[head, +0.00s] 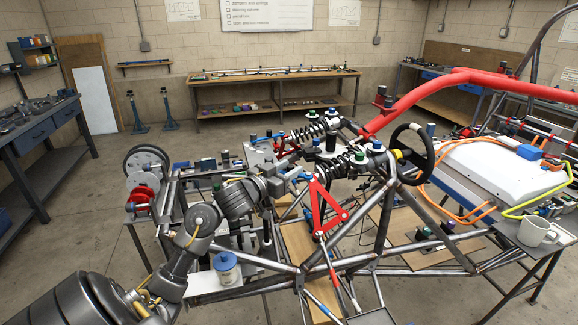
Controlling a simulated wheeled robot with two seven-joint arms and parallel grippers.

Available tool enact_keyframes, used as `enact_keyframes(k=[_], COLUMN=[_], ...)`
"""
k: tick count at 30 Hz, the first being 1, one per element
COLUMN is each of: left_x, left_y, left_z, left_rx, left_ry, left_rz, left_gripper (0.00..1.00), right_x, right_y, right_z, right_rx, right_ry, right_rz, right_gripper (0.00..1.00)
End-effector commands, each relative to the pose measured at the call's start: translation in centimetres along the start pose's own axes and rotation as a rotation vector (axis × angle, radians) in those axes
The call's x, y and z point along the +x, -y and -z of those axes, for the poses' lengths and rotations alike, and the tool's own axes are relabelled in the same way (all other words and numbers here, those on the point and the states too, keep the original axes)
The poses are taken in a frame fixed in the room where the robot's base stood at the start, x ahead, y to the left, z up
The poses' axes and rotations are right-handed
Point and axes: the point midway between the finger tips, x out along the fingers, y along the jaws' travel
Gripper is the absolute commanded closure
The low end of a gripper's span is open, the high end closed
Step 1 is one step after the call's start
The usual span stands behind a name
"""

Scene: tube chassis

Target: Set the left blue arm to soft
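My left arm comes in from the lower left, and its gripper (294,179) is at the chassis, just left of the red triangular link (326,208). The fingers are small and crowded by the parts around them, so I cannot tell how far they are apart. A small blue part (305,176) shows right at the gripper's tip; I cannot tell whether it is held. Another blue piece (268,138) lies farther back, beside the left coil-over damper (317,128). I cannot tell which is the left blue arm, or its setting. My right gripper is not in view.
The tube chassis (390,270) fills the middle, with a second damper (345,164), a black steering wheel (414,152) and a red tube (430,92). A blue-lidded jar (227,272) stands near my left arm. A white mug (537,231) is at the right.

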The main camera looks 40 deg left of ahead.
Motion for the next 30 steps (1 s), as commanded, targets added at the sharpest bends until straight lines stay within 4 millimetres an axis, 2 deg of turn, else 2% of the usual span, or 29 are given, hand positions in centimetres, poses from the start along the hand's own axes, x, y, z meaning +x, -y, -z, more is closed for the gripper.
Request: enact_keyframes(k=[4,12,21,30], left_x=[0.86,0.91,0.86,0.47], left_y=[-0.05,0.01,0.05,0.38], left_z=[0.04,-0.01,-0.02,-0.04], left_rx=[0.0,0.001,0.001,0.0], left_ry=[0.0,0.0,0.0,-0.001], left_rz=[-0.001,0.0,0.001,0.023], left_gripper=[0.61,0.61,1.0,1.0], right_x=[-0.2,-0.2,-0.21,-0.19], right_y=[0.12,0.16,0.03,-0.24], right_z=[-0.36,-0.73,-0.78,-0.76], right_rx=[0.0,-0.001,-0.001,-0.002], right_ry=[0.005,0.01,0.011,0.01], right_rz=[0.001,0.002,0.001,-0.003], right_gripper=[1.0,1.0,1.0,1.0])
